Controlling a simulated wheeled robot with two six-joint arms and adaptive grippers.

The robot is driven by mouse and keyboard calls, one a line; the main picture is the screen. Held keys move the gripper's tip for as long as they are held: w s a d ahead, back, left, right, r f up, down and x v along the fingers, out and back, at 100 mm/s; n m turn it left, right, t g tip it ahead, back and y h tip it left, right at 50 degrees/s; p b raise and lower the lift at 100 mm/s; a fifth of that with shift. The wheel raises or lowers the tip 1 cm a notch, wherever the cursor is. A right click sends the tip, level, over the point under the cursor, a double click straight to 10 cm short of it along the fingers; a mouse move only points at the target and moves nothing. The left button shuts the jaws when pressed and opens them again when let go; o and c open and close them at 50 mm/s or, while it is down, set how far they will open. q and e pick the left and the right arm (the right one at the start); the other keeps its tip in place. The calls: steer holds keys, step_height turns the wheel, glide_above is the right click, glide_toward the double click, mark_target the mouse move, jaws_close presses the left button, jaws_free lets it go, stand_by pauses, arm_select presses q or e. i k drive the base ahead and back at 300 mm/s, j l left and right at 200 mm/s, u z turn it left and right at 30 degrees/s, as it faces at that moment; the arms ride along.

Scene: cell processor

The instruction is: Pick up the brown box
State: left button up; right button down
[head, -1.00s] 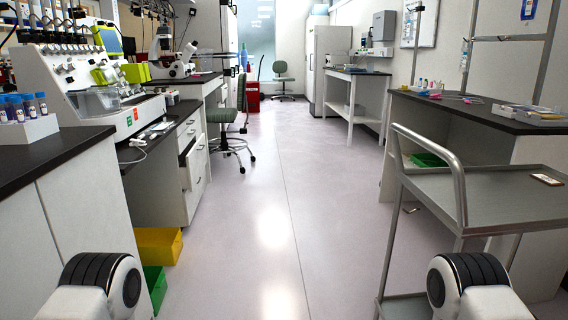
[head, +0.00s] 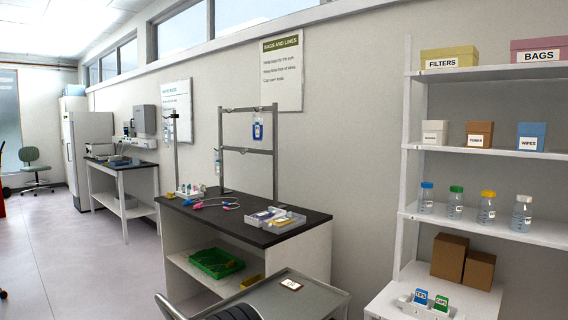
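Brown boxes stand on the white shelf unit (head: 408,180) at the right of the head view. On its lowest visible shelf, a larger brown box (head: 449,256) stands beside a smaller brown box (head: 479,270), close together. Higher up, a small brown box labelled TUBES (head: 480,134) sits between a pale box labelled in small print (head: 435,132) and a blue WIPES box (head: 531,137). Neither gripper is in view.
Small bottles (head: 456,204) with coloured caps line the middle shelf. A metal cart (head: 322,295) is at bottom centre, before a dark-topped bench (head: 225,226).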

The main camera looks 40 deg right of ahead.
mark_target(479, 134)
steer(key=z, duration=2.5)
